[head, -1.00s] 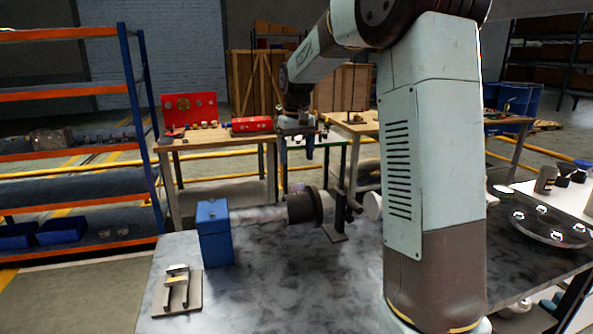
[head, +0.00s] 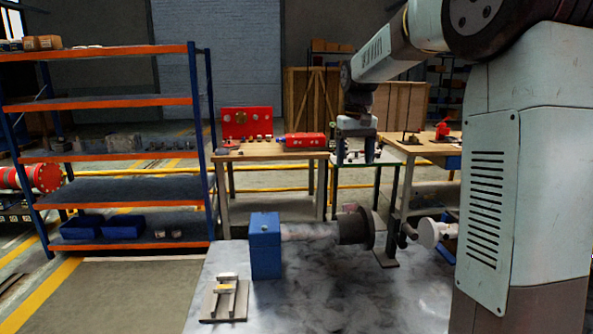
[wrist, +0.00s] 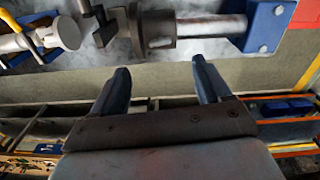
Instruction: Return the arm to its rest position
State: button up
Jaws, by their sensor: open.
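My gripper (head: 357,156) hangs from my raised, bent arm in the head view, fingers pointing down, in front of the work tables. The wrist view shows its two dark fingers (wrist: 161,72) apart with nothing between them. Below it on the metal bench (head: 330,300) lies a shaft (head: 310,231) with a dark round coupling (head: 354,228) and a blue block (head: 265,246) at its left end. The gripper is clear of these parts. In the wrist view the blue block (wrist: 269,27) and the shaft (wrist: 212,26) show beyond the fingertips.
A small plate with a fixture (head: 226,299) sits at the bench's front left. A blue and orange shelf rack (head: 120,102) stands at left. A wooden table (head: 270,154) with a red panel (head: 247,122) and a red box (head: 305,141) stands behind. Floor left of the bench is clear.

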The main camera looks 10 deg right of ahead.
jog(key=s+r+t, duration=0.2)
jog(key=s+t, duration=0.1)
jog(key=s, duration=1.5)
jog(key=s+f+m+t, duration=0.1)
jog(key=s+f, duration=0.4)
jog(key=s, duration=0.9)
jog(key=shift+s+f+t, duration=0.2)
jog(key=shift+s+t, duration=0.1)
jog(key=shift+t, duration=0.3)
